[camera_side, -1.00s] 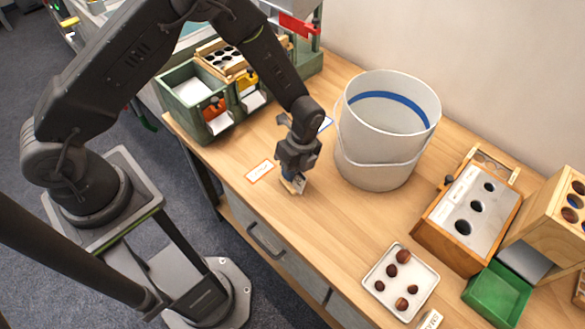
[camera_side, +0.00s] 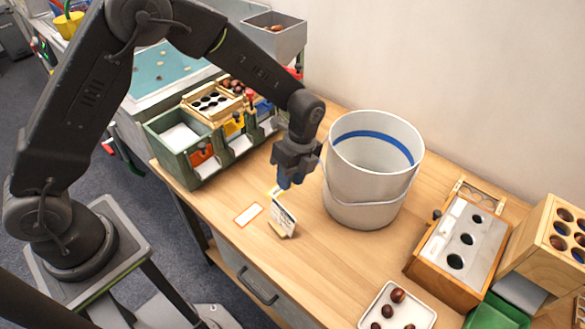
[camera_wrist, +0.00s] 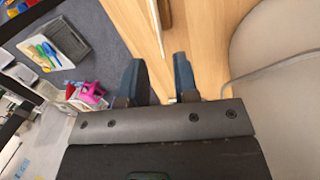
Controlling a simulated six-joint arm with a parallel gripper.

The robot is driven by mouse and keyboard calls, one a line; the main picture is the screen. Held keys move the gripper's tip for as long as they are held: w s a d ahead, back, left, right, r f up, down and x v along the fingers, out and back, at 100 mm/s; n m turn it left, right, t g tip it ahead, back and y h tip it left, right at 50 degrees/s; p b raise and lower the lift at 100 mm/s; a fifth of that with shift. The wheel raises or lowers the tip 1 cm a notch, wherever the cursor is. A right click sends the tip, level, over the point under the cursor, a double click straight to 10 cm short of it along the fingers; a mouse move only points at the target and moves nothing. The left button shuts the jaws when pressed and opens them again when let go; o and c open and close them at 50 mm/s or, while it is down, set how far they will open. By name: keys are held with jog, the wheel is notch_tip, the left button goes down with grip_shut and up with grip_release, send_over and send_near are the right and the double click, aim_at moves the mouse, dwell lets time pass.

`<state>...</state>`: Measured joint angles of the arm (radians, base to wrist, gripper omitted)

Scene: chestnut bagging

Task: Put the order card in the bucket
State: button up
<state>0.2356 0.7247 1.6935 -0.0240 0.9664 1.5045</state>
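The order card (camera_side: 284,214) is a small white card with dark print. It stands tilted in a small wooden holder (camera_side: 279,232) near the table's front edge. My gripper (camera_side: 287,183) is above the card, clear of it, pointing down. In the wrist view my gripper (camera_wrist: 159,80) shows two dark blue fingers apart with a gap between them, and nothing is clearly held. The white bucket (camera_side: 362,205), with a blue band inside, stands upright just right of my gripper. Its floor is hidden.
An orange-edged label (camera_side: 248,215) lies left of the card. A green rack (camera_side: 174,160) with bins stands at the left. A wooden box (camera_side: 425,262) with a holed plate and a white tray (camera_side: 372,305) of chestnuts are at the right. The table between card and bucket is clear.

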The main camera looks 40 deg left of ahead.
jog(key=s+a+r+n+t, duration=0.1)
jog(key=s+a+r+n, duration=0.15)
jog(key=r, duration=0.35)
jog(key=s+a+r+n+t, duration=0.1)
jog(key=s+r+n+t, duration=0.1)
jog(key=r+n, duration=0.3)
jog(key=s+a+r+n+t, duration=0.1)
jog(key=s+a+r+n, duration=0.1)
jog(key=r, duration=0.6)
jog(key=s+a+r+n+t, duration=0.2)
jog(key=s+n, duration=0.2)
jog(key=s, duration=0.2)
jog(key=s+a+r+n+t, duration=0.2)
jog(key=s+r+n, duration=0.1)
jog(key=s+n, duration=0.2)
jog(key=shift+s+a, duration=0.2)
jog(key=shift+s, duration=0.45)
jog(key=shift+o, duration=0.5)
jog(key=shift+s+a+f+n, duration=0.1)
jog(key=shift+s+a+n, duration=0.05)
jog(key=shift+s+n, duration=0.45)
jog(key=shift+w, duration=0.1)
